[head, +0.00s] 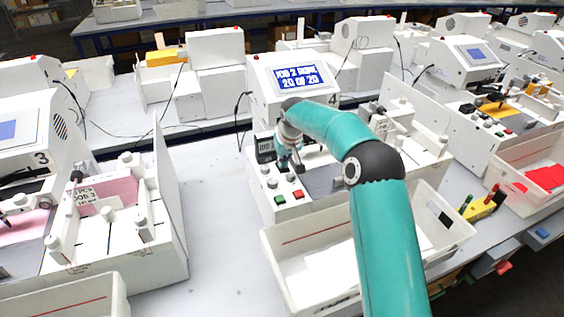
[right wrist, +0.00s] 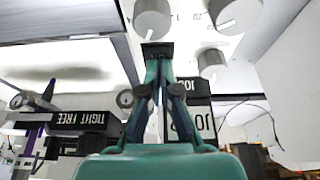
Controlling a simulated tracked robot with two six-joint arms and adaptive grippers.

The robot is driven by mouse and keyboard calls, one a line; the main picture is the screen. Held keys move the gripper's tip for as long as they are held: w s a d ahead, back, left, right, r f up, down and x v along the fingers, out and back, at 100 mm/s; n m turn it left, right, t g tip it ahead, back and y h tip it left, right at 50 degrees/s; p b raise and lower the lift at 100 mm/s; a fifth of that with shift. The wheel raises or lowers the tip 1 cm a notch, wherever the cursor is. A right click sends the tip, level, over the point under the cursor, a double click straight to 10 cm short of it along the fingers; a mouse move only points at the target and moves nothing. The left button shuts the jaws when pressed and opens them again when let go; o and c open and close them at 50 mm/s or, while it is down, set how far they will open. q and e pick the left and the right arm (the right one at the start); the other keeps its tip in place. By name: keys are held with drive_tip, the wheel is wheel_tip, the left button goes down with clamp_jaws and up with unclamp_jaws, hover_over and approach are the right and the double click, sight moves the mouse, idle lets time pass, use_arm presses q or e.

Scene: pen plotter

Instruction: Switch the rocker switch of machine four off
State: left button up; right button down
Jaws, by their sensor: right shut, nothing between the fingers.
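Machine four (head: 293,75) is a white machine with the number 4 on its side. Its blue screen (head: 300,79) reads "JOB 2 DONE" and "20 OF 20". Its control panel (head: 262,213) carries a green button (head: 279,200), a red button (head: 298,194) and grey knobs. My right gripper (head: 284,165) is over this panel, pointing down, its fingers together and empty. I cannot make out the rocker switch; my arm hides part of the machine. My left gripper is not in view.
A white tray (head: 283,242) with paper stands before machine four. Machine three (head: 35,135) is at the left, another machine (head: 466,60) at the right. A black "TIGHT FREE" label (right wrist: 85,120) shows in the wrist view. Bare table (head: 215,230) lies between machines three and four.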

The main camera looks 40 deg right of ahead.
drive_tip(key=shift+r+p, duration=0.45)
drive_tip(key=shift+r, duration=0.1)
drive_tip(key=v, duration=0.1)
drive_tip(key=p+v, duration=0.2)
drive_tip(key=shift+w+d, duration=0.15)
drive_tip(key=shift+w, duration=0.15)
drive_tip(key=b+v, duration=0.2)
drive_tip(key=v, duration=0.8)
drive_tip(key=shift+s, duration=0.15)
